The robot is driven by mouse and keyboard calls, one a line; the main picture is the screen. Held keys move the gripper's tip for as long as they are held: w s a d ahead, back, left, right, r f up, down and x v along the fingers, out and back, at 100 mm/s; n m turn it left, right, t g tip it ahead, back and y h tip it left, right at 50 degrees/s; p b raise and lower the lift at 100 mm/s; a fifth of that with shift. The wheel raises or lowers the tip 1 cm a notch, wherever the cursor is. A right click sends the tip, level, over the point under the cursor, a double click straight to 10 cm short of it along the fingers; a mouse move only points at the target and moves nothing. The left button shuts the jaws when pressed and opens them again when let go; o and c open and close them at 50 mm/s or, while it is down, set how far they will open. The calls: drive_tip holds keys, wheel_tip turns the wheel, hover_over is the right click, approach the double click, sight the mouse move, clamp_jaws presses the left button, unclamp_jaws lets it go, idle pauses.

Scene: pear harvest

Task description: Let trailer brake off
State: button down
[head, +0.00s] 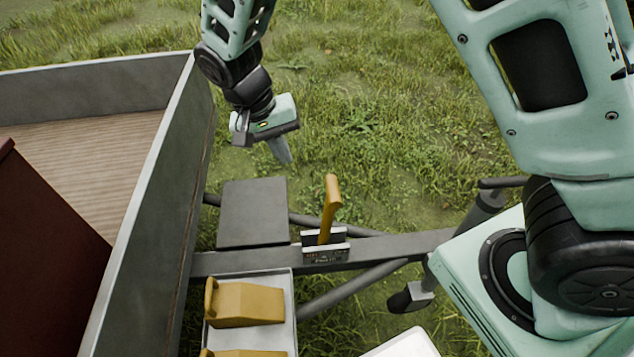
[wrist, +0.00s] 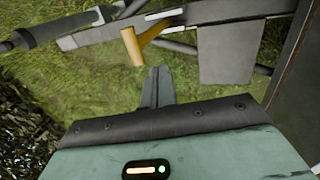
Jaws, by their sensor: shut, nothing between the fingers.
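The trailer brake lever (head: 330,207) is a yellow handle standing nearly upright from a dark slotted bracket (head: 325,250) on the drawbar. In the wrist view the yellow lever (wrist: 132,46) shows just beyond my fingertips, with a gap of grass seen between them. My gripper (head: 281,152) is shut and empty. It hangs above and to the left of the lever in the head view, over the grass on the far side of the drawbar. The shut fingers also show in the wrist view (wrist: 158,85). The marks on the bracket's label are too small to read.
The trailer's grey side wall (head: 150,170) rises at left. A dark flat plate (head: 253,205) lies beside the drawbar (head: 400,243). A pale tray (head: 280,330) holding yellow wedge-shaped chocks (head: 248,304) is nearer. Open grass lies beyond the drawbar.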

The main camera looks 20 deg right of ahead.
drive_tip(key=s+d+f, duration=0.2)
drive_tip(key=d+f, duration=0.4)
drive_tip(key=f, duration=0.4)
drive_tip(key=shift+d+f+p, duration=0.15)
drive_tip(key=shift+d+p, duration=0.1)
drive_tip(key=shift+p, duration=0.1)
drive_tip(key=shift+s, duration=0.1)
